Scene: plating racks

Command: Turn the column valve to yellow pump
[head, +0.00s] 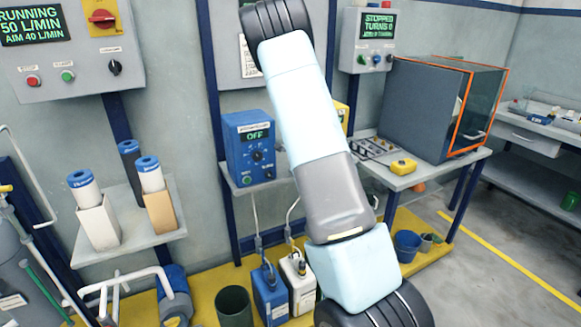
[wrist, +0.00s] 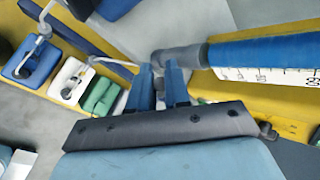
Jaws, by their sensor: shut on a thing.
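In the wrist view a column with a blue sleeve and a white scale (wrist: 268,74) runs in from the right. It ends in a grey fitting, which I take to be the column valve (wrist: 184,57). My gripper (wrist: 160,78) has its two blue fingers close together at this fitting, shut on a part of it that they mostly hide. I cannot read which way the valve points. In the head view a yellow box, perhaps the yellow pump (head: 341,113), shows partly behind my arm. A blue pump reading OFF (head: 248,150) stands left of it. My gripper is out of the head view.
A blue jug (head: 270,299) and a white jug (head: 299,288) stand below the shelf, with tubes into them. A dark cabinet with an orange-edged front (head: 410,105) is on the right bench. Floor at the right is clear.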

